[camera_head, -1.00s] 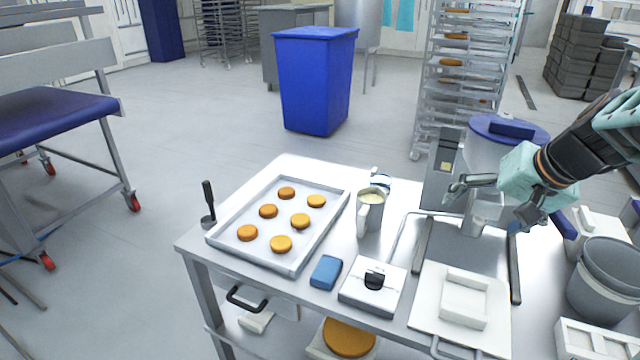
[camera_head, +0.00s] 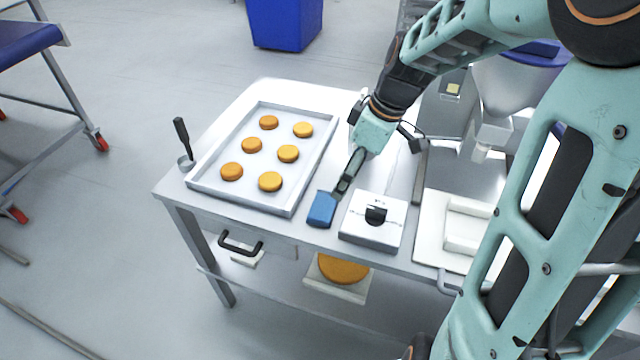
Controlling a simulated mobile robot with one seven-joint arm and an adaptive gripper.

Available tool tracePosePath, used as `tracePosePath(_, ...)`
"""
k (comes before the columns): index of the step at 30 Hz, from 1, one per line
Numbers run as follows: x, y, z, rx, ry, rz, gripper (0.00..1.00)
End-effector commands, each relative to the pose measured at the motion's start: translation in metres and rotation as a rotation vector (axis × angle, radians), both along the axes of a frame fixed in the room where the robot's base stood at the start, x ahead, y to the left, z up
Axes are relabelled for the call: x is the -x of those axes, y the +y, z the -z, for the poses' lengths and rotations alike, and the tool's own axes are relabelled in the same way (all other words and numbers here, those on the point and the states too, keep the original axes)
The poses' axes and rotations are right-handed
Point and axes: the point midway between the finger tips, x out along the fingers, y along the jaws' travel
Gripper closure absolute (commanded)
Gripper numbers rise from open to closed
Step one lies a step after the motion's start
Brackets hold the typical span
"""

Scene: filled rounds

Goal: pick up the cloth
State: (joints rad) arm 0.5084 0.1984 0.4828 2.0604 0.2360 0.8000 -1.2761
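The cloth (camera_head: 321,209) is a small blue folded block. It lies on the steel table (camera_head: 270,233) near the front edge, between the baking tray and a white box. My gripper (camera_head: 338,192) points down at it from above right, with its dark fingertips at the cloth's upper right edge. I cannot tell whether they touch it. The fingers overlap in this view, so their opening is not clear.
The baking tray (camera_head: 292,206) with several orange rounds is left of the cloth. The white box (camera_head: 374,220) with a black knob is close on its right. A white board (camera_head: 432,240) lies farther right. A dark-handled tool (camera_head: 182,140) stands at the left corner.

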Motion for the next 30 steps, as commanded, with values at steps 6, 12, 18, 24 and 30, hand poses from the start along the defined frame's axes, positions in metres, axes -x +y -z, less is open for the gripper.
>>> tracePosePath(6,0.005,0.021,0.006,-0.009,-0.010,-0.134,0.10)
tracePosePath(12,0.003,0.031,0.031,-0.011,-0.011,-0.150,0.10)
tracePosePath(18,0.001,0.038,0.056,-0.010,-0.011,-0.148,0.10)
tracePosePath(24,0.000,0.041,0.072,-0.012,-0.010,-0.145,0.10)
tracePosePath(30,-0.003,0.047,0.102,-0.012,-0.011,-0.146,0.10)
